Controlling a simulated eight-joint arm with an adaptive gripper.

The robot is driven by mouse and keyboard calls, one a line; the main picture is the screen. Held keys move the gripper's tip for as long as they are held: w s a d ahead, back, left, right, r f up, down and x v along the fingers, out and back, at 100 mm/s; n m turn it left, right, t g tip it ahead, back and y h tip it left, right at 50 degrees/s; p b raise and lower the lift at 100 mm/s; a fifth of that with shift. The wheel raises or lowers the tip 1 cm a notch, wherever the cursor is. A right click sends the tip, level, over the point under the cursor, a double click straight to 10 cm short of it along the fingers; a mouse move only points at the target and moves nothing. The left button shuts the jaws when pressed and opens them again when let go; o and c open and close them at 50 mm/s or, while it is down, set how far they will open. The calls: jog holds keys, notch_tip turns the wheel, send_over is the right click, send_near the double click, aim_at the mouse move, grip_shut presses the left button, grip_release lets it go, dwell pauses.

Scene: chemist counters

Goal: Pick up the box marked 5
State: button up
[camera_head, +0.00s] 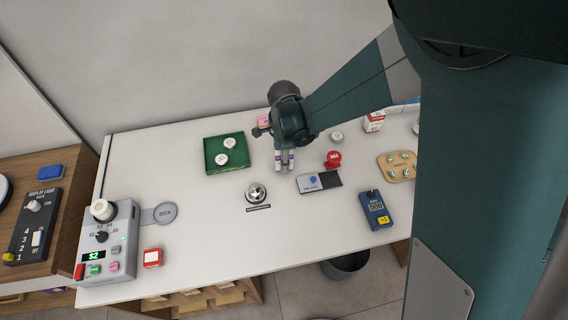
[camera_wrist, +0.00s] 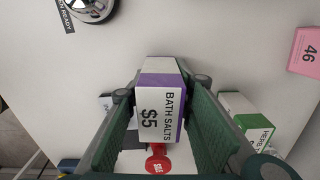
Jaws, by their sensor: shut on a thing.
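The box marked $5 (camera_wrist: 162,115) is white and purple and reads "BATH SALTS" in the wrist view. My gripper (camera_wrist: 161,88) is shut on it, with one finger on each side. In the head view my gripper (camera_head: 285,161) points down over the white counter, right of the green tray, with a small white and purple part of the box showing between the fingers. The fingers hide most of the box there. I cannot tell whether its base touches the counter.
A green tray (camera_head: 209,165) with round tins stands left of my gripper. A silver bell (camera_head: 257,192) is in front, and a red sale stamp (camera_head: 333,160) is to the right. A pink box (camera_wrist: 306,52) marked 46 and a green and white herbal box (camera_wrist: 252,128) are nearby.

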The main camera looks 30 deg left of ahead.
jog(key=shift+r, duration=3.85)
